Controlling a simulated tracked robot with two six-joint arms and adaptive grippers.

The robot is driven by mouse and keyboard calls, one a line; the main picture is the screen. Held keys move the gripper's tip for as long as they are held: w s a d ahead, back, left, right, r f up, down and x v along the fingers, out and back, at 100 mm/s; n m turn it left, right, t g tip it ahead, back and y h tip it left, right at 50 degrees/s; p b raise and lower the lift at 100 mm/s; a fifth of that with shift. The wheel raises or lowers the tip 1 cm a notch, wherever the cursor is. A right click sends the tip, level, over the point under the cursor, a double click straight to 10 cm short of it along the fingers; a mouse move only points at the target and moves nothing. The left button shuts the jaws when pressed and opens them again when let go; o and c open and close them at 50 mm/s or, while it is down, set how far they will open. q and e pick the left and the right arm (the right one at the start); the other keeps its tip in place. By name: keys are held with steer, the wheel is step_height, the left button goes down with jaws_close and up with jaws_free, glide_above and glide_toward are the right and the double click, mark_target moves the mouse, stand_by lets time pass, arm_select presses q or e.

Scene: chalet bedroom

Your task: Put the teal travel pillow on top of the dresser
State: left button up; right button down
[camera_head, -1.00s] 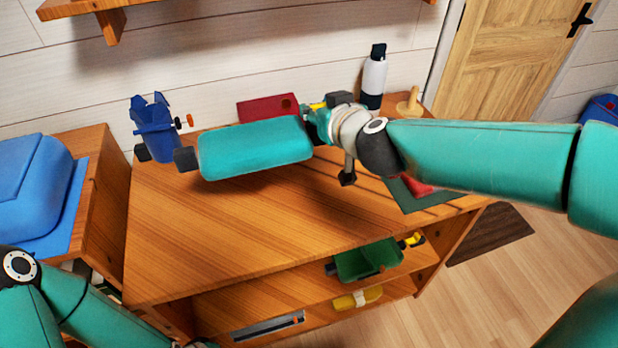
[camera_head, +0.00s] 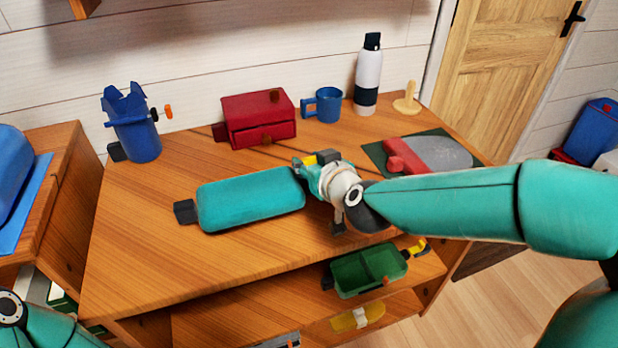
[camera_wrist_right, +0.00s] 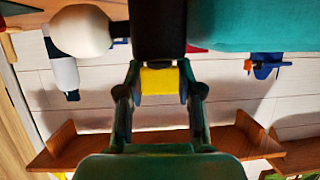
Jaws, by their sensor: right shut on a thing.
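The teal travel pillow (camera_head: 250,198) is a long padded block with a dark tab at its left end. It lies level over the front part of the wooden dresser (camera_head: 150,255); I cannot tell whether it touches the top. My right gripper (camera_head: 318,178) is at its right end, shut on it; the exact grip is partly hidden. In the right wrist view, the pillow (camera_wrist_right: 255,25) fills the upper right, beside a dark block in front of the gripper (camera_wrist_right: 160,80). My left arm enters at the lower left, its gripper out of view.
On the dresser stand a blue bin (camera_head: 136,135), red box (camera_head: 258,118), blue mug (camera_head: 324,105), white bottle (camera_head: 368,72) and wooden stand (camera_head: 407,100). A red-and-grey item (camera_head: 430,153) lies on a dark mat. A green tray (camera_head: 368,270) is on the shelf below. The front-left top is clear.

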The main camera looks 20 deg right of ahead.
arm_select(q)
steer(key=shift+f+b, duration=0.3)
steer(key=shift+f, duration=0.35)
arm_select(e)
steer(key=shift+f, duration=1.15)
steer(key=shift+f, duration=0.1)
steer(key=c, duration=0.7)
jaws_free()
steer(key=shift+c, duration=0.2)
arm_select(q)
steer(key=shift+f, duration=0.1)
